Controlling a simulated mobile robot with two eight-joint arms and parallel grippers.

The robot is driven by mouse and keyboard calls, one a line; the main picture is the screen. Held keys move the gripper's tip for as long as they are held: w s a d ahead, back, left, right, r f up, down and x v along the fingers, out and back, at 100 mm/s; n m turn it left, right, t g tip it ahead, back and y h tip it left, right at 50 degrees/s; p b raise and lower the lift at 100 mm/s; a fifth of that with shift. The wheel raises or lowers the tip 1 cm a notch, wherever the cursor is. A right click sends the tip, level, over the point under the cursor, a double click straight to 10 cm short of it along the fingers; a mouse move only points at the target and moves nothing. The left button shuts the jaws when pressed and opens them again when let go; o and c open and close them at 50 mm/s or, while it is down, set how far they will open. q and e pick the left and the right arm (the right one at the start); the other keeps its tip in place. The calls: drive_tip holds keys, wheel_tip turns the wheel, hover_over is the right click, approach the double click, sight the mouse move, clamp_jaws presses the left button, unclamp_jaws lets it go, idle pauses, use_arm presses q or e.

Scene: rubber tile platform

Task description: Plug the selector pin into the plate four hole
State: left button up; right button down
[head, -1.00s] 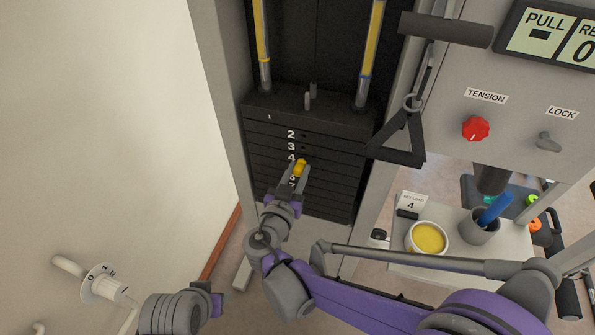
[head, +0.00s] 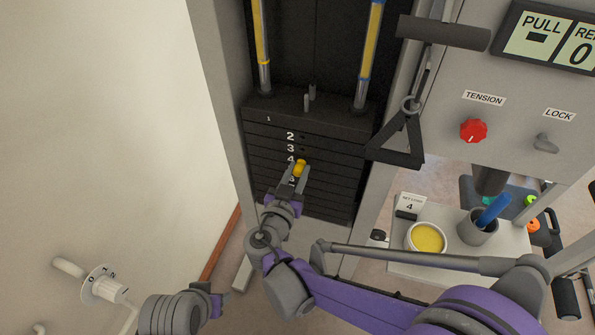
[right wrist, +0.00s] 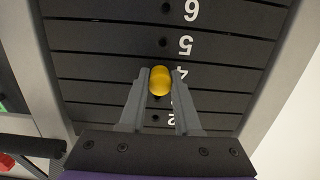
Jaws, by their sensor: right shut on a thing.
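The selector pin shows as a yellow knob (head: 299,168) held between the fingertips of my right gripper (head: 298,172). In the right wrist view the knob (right wrist: 160,81) sits between the two grey fingers, in front of the plate four row (right wrist: 215,86). It covers the place where that row's hole would show. The pin's shaft is hidden behind the knob, so I cannot tell whether it is in the hole. The black weight stack (head: 335,160) has white numbers on its plates. My left gripper (head: 217,303) is at the lower left, away from the stack; its fingers are unclear.
Holes beside 5 (right wrist: 163,42) and 6 (right wrist: 166,8) are empty. A black triangular handle (head: 402,143) hangs right of the stack. A shelf (head: 500,243) holds a yellow-filled bowl (head: 428,238) and a cup (head: 478,227). A set-load card (head: 411,203) reads 4.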

drive_tip(key=shift+w, duration=0.15)
drive_tip(key=c, duration=0.5)
unclamp_jaws()
drive_tip(key=shift+p+v, duration=0.5)
drive_tip(key=shift+v, duration=2.5)
